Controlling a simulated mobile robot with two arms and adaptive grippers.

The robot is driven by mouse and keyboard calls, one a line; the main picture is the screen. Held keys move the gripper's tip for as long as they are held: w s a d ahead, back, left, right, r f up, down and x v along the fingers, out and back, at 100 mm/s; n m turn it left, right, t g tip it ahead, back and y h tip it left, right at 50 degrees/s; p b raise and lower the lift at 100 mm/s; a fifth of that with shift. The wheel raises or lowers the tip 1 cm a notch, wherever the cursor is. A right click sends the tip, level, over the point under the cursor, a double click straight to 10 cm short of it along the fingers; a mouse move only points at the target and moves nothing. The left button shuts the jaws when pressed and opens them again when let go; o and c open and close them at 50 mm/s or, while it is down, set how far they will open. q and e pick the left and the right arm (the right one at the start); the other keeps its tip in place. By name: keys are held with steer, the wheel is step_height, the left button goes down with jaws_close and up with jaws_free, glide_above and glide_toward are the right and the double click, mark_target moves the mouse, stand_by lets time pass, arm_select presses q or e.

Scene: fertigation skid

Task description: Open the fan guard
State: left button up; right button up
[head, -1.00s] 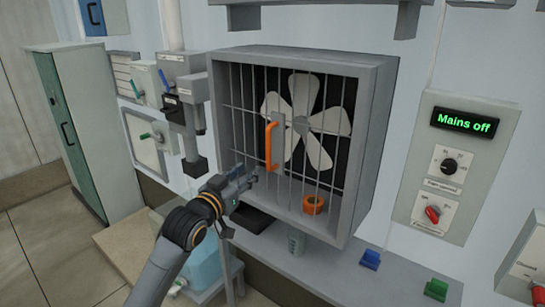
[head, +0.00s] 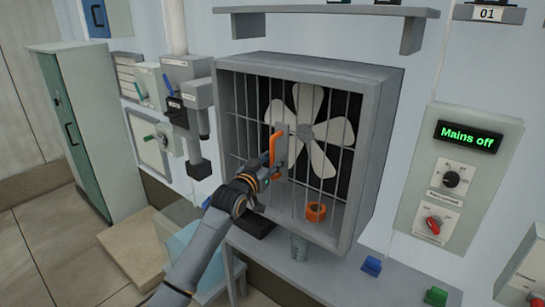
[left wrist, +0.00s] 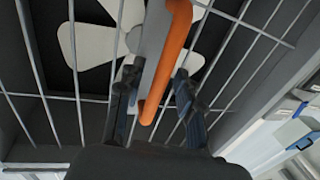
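The fan guard (head: 237,127) is a grid of grey bars across the front of a grey box, and it looks closed. Its upright orange handle (head: 272,150) sits on a grey plate near the middle of the bars. My left gripper (head: 274,174) is at the lower end of the handle. In the left wrist view, the orange handle (left wrist: 166,60) runs between the two dark fingers of my left gripper (left wrist: 153,88). The fingers are apart, with a gap on each side of the handle. My right gripper is not in view.
Behind the bars are a white fan (head: 305,130) and an orange ring (head: 316,212). A panel display (head: 468,136) reads "Mains off". A blue block (head: 371,265) and a green block (head: 436,297) lie on the grey bench below. A shelf overhangs the box.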

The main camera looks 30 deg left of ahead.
arm_select(q)
steer(key=shift+w, duration=0.2)
jaws_close()
steer(key=shift+s+a+f, duration=0.1)
